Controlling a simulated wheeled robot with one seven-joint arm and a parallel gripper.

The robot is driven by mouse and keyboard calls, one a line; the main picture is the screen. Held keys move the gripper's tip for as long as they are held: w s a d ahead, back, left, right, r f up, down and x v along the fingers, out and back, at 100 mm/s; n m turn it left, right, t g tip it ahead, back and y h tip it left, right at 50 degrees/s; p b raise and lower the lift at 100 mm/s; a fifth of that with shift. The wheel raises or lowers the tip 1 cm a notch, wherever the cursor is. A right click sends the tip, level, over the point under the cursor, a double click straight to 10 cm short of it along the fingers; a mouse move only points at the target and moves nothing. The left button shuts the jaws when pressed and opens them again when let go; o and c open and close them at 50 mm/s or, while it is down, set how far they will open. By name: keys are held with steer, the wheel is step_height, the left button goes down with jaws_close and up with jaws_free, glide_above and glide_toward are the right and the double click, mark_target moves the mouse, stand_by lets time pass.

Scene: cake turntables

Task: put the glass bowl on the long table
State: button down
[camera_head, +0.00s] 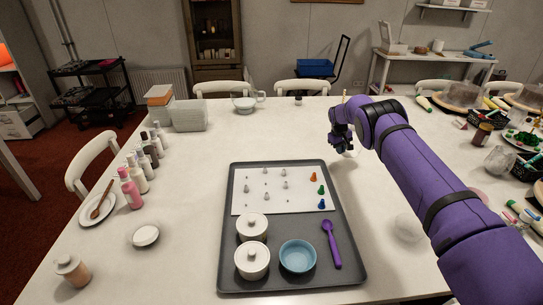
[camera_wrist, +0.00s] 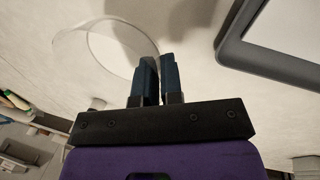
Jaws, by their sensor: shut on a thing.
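My gripper (camera_head: 343,148) is over the far right part of the long white table (camera_head: 180,235), beyond the grey tray. In the wrist view my gripper (camera_wrist: 158,68) has its two dark fingers close together, with the clear glass bowl (camera_wrist: 92,42) at them. The bowl shows as a thin, see-through round rim, and its near edge runs to the fingers. In the head view the bowl is hard to make out below the fingers. Whether it touches the tabletop is unclear.
A grey tray (camera_head: 228,268) holds white pots (camera_head: 252,261), a blue bowl (camera_head: 298,257), a purple spoon (camera_head: 332,243) and a white sheet with small pieces. Bottles (camera_head: 131,190) line the left. Clutter crowds the right edge. Table left of the tray is mostly free.

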steer(key=shift+w+d+r, duration=0.15)
steer(key=shift+w+d, duration=0.5)
steer(key=shift+d, duration=0.3)
steer(key=shift+s+d, duration=0.3)
steer(key=shift+d, duration=0.25)
steer(key=s+d, duration=0.2)
steer(key=s, duration=0.1)
steer(key=s+d, duration=0.2)
steer(key=s, duration=0.2)
steer(key=s+d+f, duration=0.1)
steer(key=s, duration=0.2)
steer(key=shift+s+d, duration=0.4)
steer(key=s+d+r+n, duration=0.1)
steer(key=s, duration=1.4)
steer(key=w+d, duration=0.1)
steer(key=w, duration=0.4)
steer(key=w+d+f, duration=0.1)
steer(key=w, duration=0.4)
steer(key=w+d, duration=0.1)
steer(key=w, duration=0.4)
steer(key=shift+d+f, duration=0.15)
steer(key=shift+d, duration=0.25)
steer(key=shift+a+x, duration=0.2)
steer(key=shift+x, duration=0.7)
steer(key=shift+a+x, duration=0.15)
steer(key=shift+x, duration=0.7)
steer(key=shift+f, duration=0.2)
steer(key=c, duration=1.3)
jaws_free()
steer(key=shift+o, duration=0.2)
